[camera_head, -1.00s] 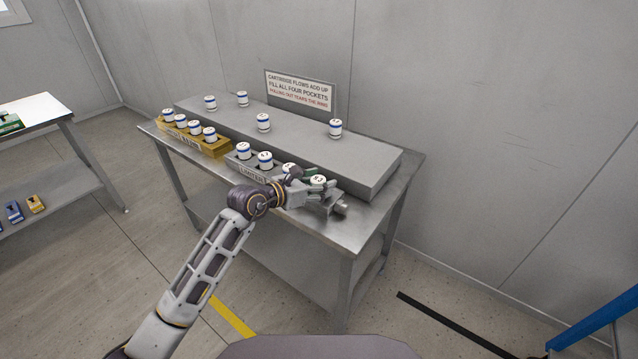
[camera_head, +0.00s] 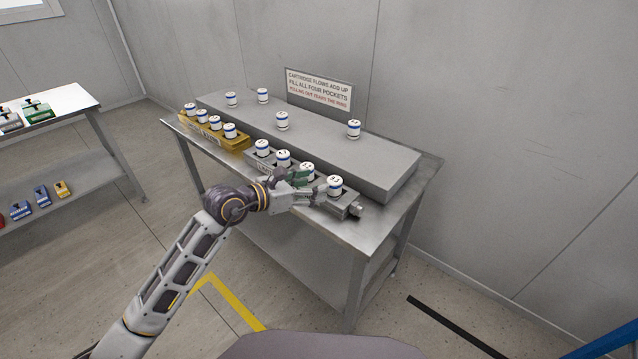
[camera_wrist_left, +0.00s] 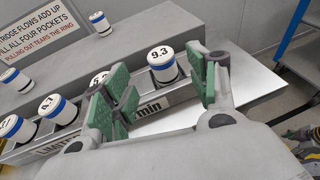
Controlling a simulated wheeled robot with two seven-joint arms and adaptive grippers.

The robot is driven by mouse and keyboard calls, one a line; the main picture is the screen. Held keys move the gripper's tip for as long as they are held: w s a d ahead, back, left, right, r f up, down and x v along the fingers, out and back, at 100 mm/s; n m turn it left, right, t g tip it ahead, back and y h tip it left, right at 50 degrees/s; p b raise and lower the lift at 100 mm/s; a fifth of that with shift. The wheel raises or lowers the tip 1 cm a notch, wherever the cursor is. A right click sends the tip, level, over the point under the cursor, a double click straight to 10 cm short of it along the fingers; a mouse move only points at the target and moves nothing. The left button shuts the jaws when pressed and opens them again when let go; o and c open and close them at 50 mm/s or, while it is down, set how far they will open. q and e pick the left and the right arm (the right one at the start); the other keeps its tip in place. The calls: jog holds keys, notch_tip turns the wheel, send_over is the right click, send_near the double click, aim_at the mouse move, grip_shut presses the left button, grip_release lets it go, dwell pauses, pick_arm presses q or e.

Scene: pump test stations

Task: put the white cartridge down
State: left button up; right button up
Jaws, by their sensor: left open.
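A white cartridge with a blue band, marked 9.3 (camera_wrist_left: 162,65), stands upright in the right-end pocket of the grey rack (camera_head: 343,207); it also shows in the head view (camera_head: 335,186). My left gripper (camera_head: 303,189) is open, its green-padded fingers just in front of that cartridge. In the left wrist view the gap between the fingers (camera_wrist_left: 168,88) faces the cartridge, and neither pad appears to touch it. Several like cartridges fill the rack's pockets to the left; one (camera_wrist_left: 98,80) is partly hidden behind a finger. My right gripper is not in view.
A yellow rack (camera_head: 232,143) with several cartridges stands left of the grey one. More cartridges stand on the raised grey shelf (camera_head: 320,142) behind, below a sign (camera_head: 318,90). The bench top right of the grey rack is clear. Another bench (camera_head: 70,101) stands at far left.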

pick_arm(q)
jog(key=v, duration=0.3)
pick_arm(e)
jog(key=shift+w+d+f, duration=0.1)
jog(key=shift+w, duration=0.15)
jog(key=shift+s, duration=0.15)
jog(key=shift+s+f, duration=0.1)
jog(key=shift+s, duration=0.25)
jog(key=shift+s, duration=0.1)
